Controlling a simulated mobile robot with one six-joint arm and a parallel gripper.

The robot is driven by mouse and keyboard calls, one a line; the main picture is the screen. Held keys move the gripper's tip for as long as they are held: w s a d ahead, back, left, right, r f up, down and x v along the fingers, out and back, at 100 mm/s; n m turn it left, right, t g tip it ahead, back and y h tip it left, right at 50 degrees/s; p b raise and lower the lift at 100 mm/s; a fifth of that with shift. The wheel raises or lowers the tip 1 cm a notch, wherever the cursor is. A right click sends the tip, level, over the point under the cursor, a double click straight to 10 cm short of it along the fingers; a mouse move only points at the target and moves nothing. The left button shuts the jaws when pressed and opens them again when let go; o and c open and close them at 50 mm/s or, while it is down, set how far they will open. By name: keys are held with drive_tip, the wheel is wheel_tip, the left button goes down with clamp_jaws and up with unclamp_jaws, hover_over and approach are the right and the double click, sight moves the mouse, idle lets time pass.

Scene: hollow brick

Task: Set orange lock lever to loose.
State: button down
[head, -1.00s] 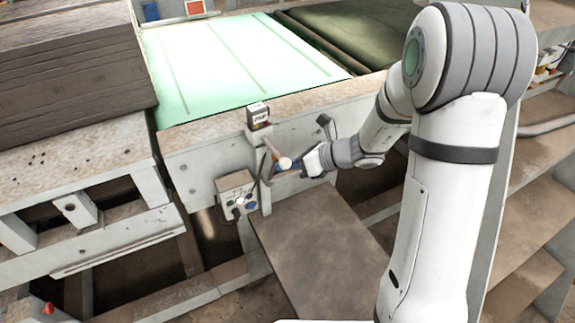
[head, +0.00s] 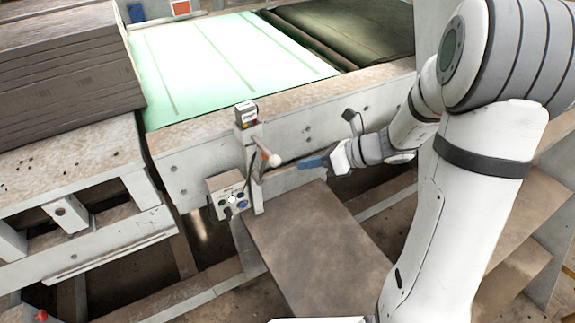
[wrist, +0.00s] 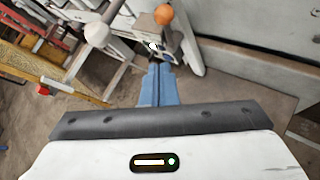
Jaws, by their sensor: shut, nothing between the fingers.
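In the head view a lever with a tan-orange arm and a white ball knob (head: 274,160) is mounted on a grey post at the machine's front rail. The arm slants down to the right. The wrist view shows a white ball (wrist: 96,34) at upper left and an orange ball (wrist: 163,14) at the top centre. I cannot clearly pick out the orange ball in the head view. My gripper (head: 301,163), with blue fingers, is shut and empty, to the right of the white knob with a gap between. Its fingertips also show in the wrist view (wrist: 157,66), below the orange ball.
A control box (head: 228,195) with several buttons hangs left of the post. A small labelled block (head: 246,114) tops the post. A brown plate (head: 310,240) lies below my gripper. A stack of brown boards (head: 65,65) stands at far left beside the pale green belt (head: 225,60).

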drive_tip(key=v, duration=0.4)
drive_tip(key=shift+s+d+r, duration=0.1)
drive_tip(key=shift+s+r, duration=0.05)
drive_tip(key=shift+r, duration=0.25)
drive_tip(key=s+r+n+g+h, duration=0.25)
drive_tip(key=s+n+h, duration=0.35)
drive_tip(key=s+n, duration=0.6)
drive_tip(key=s+d+r+n+t+h, duration=0.2)
drive_tip(key=s+d+n+h, duration=0.2)
drive_tip(key=n, duration=0.9)
drive_tip(key=shift+s+d+r+t+h, duration=0.2)
drive_tip(key=shift+d+r+t+h, duration=0.15)
drive_tip(key=shift+d+h, duration=0.6)
